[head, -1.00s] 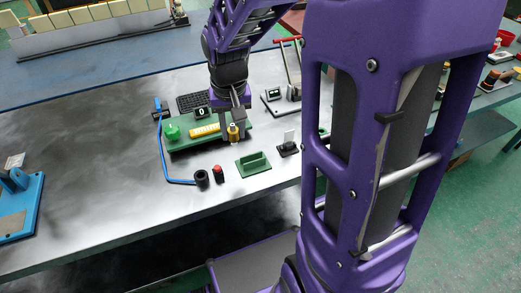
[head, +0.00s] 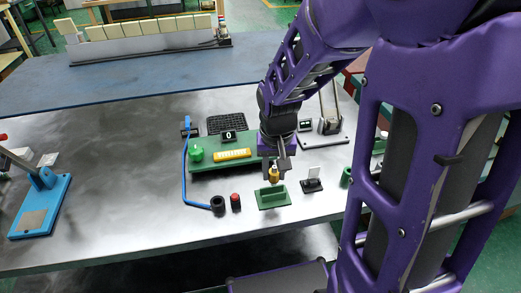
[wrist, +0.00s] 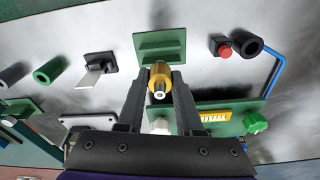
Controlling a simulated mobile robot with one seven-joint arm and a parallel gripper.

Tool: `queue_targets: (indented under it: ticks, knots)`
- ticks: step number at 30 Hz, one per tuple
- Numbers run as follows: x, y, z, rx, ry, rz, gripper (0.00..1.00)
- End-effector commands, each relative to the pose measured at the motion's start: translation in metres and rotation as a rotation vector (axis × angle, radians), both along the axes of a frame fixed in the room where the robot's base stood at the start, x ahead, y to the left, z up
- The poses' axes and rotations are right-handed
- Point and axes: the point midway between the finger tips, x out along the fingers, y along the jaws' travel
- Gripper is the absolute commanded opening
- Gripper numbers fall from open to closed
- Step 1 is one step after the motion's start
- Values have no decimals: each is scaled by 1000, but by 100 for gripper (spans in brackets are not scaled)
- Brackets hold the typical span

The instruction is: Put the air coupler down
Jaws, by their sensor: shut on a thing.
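The air coupler is a small brass cylinder (head: 273,174) with a silver tip. My gripper (head: 277,166) is shut on it. In the wrist view the coupler (wrist: 160,76) sits between the two dark fingers, its silver end toward the camera. The green slotted block (head: 272,197) stands on the metal bench just in front of the coupler. In the wrist view this block (wrist: 160,46) lies just beyond the coupler. I cannot tell how high the coupler is above the bench.
A green board (head: 222,164) with a green knob and yellow strip lies behind. A black ring (head: 217,204) and red-topped button (head: 236,202) stand to the left. A blue tube (head: 186,175) curves beside them. A black stand (head: 312,185) is to the right. The left bench is mostly clear.

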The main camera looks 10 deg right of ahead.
Motion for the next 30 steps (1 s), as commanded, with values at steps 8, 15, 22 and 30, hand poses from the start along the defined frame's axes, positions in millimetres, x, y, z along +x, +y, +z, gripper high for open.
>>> queue_targets:
  ticks: [8, 15, 22, 30]
  knots:
    - [-1, 0, -34, 0, 3, 1, 0]
    - [0, 0, -38, -1, -2, 1, 0]
    - [0, 0, -41, 0, -1, 0, 42]
    - [0, 0, -41, 0, -1, 1, 65]
